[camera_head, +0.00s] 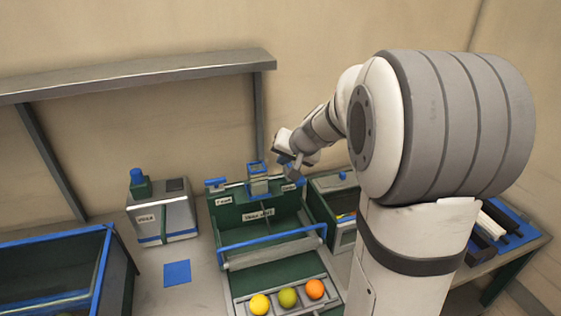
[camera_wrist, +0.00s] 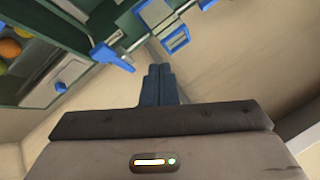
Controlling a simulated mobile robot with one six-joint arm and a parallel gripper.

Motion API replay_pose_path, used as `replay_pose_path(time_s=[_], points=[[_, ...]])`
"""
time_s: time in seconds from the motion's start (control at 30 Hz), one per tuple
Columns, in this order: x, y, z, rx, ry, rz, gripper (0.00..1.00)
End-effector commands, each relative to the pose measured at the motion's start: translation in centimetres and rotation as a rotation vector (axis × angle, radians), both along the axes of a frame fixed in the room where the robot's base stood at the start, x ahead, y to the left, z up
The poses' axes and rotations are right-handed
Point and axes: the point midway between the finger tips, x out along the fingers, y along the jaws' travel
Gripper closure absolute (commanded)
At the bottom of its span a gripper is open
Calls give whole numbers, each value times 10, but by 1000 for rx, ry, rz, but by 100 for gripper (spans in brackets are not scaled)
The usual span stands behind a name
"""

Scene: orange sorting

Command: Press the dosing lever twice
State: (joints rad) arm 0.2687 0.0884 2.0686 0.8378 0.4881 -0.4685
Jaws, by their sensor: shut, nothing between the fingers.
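A green station (camera_head: 235,213) with printed labels stands in the middle of the table in the head view. A blue tab (camera_head: 215,183) sticks up at its top left, and a blue-framed block (camera_head: 258,178) stands at its top middle. In the wrist view, a blue lever-like piece (camera_wrist: 112,56) lies left of my fingers, with the blue-framed block (camera_wrist: 175,38) above them. I cannot tell which piece is the dosing lever. My gripper (camera_wrist: 158,72) is shut and empty, apart from these pieces in the wrist view. In the head view it hangs near the station's top right, its fingertips unclear.
A yellow (camera_head: 260,304), a green (camera_head: 288,297) and an orange fruit (camera_head: 315,289) lie in the front tray. A grey box (camera_head: 163,219) with a blue-topped knob and a blue-rimmed green bin (camera_head: 103,270) are at left. A shelf (camera_head: 150,76) runs along the wall.

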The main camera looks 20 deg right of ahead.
Motion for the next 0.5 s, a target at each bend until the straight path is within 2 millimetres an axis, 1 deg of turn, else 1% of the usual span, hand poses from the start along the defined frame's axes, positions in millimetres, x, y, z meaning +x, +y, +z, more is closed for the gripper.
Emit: replay_pose_path(time_s=[0.03, 0.1, 0.2, 0.33, 0.4, 0.5], points=[[13, -13, -1, 11, -9, -35, 100], [29, -29, -4, 23, -26, -81, 100], [47, -50, -8, 34, -47, -140, 100], [61, -69, -14, 41, -62, -191, 100], [65, -75, -16, 42, -66, -207, 100], [67, -79, -18, 44, -69, -217, 100]])
